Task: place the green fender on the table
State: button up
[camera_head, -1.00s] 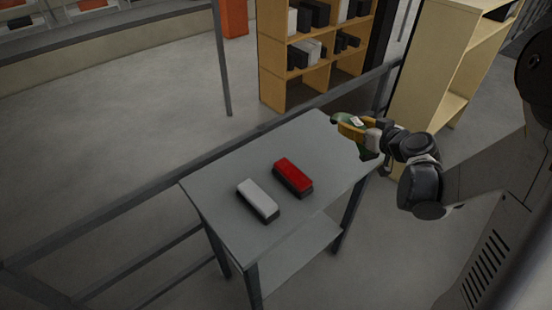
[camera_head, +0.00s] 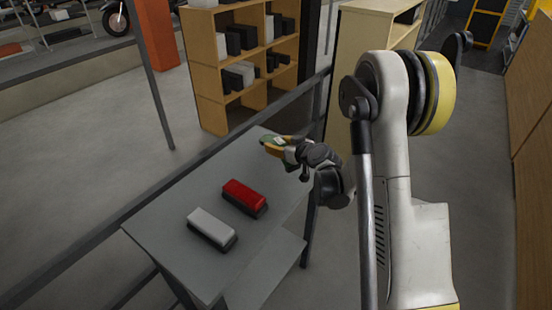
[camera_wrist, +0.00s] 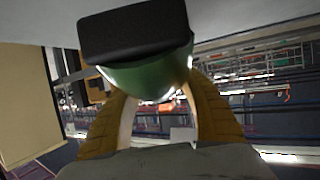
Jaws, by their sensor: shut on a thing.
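The green fender (camera_wrist: 150,78) is between the yellow fingers of my gripper (camera_wrist: 165,110) in the wrist view, with a black block-shaped part (camera_wrist: 133,32) against it. In the head view my gripper (camera_head: 278,144) is shut on the fender (camera_head: 268,139) at the far right end of the grey table (camera_head: 180,200). Much of the fender is hidden there by the fingers. I cannot tell whether it touches the tabletop.
A red-topped block (camera_head: 244,196) and a white-topped block (camera_head: 211,229) lie side by side on the table. A grey rail (camera_head: 130,205) runs along the table's far side. Wooden shelves (camera_head: 210,85) with boxes stand behind. The tabletop between the blocks and my gripper is clear.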

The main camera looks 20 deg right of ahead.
jog(key=shift+w+a+f, duration=0.15)
jog(key=shift+a+f, duration=0.05)
jog(key=shift+f+b, duration=0.95)
jog(key=shift+f, duration=0.95)
jog(key=shift+f, duration=0.2)
jog(key=o, duration=1.4)
jog(key=shift+r, duration=0.1)
jog(key=shift+r, duration=0.1)
